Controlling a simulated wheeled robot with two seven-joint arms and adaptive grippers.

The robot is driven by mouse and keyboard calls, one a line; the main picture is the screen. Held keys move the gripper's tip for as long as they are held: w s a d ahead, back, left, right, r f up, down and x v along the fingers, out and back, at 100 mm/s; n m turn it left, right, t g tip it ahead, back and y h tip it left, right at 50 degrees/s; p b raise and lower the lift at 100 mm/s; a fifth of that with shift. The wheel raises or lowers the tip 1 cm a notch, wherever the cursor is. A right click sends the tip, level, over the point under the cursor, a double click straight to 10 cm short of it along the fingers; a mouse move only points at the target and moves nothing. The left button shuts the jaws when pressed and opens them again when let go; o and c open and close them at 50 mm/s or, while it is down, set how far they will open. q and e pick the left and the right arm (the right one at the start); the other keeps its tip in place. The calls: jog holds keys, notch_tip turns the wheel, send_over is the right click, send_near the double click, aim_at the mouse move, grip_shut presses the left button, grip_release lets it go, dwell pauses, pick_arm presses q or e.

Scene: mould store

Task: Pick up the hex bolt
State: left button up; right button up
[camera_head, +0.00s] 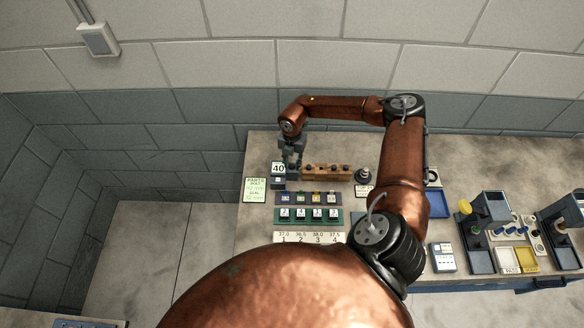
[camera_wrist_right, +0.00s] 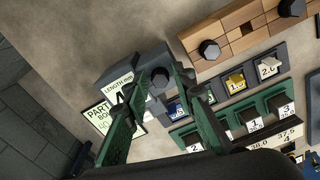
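A dark hex bolt (camera_wrist_right: 160,78) shows by its six-sided head in the right wrist view. It sits at a dark grey block (camera_wrist_right: 150,62) with a "LENGTH mm" label. My right gripper (camera_wrist_right: 162,77) points down over it, one green-padded finger on each side of the head. The fingers are apart, with a gap visible around the head. In the head view, my right gripper (camera_head: 291,158) is above the block behind the "40" sign (camera_head: 278,168), and it hides the bolt there. My left gripper is not in view.
A wooden block (camera_head: 327,172) with more dark bolts stands right beside the gripper. Green label trays (camera_head: 308,216) lie in front. A "PARTS" card (camera_head: 255,190) is at left. Blue-grey stands (camera_head: 489,208) are at far right. The wall is close behind.

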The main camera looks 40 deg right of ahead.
jog(key=c, duration=0.3)
grip_shut()
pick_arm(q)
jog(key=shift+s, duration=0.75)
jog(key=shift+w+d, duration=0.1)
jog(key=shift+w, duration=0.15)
pick_arm(e)
jog(key=shift+r, duration=0.25)
notch_tip(320, 180, up, 9)
jog(key=b, duration=0.2)
pick_arm(q)
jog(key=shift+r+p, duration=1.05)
jog(key=shift+p, duration=1.05)
pick_arm(e)
notch_tip(320, 180, up, 8)
send_over(292, 165)
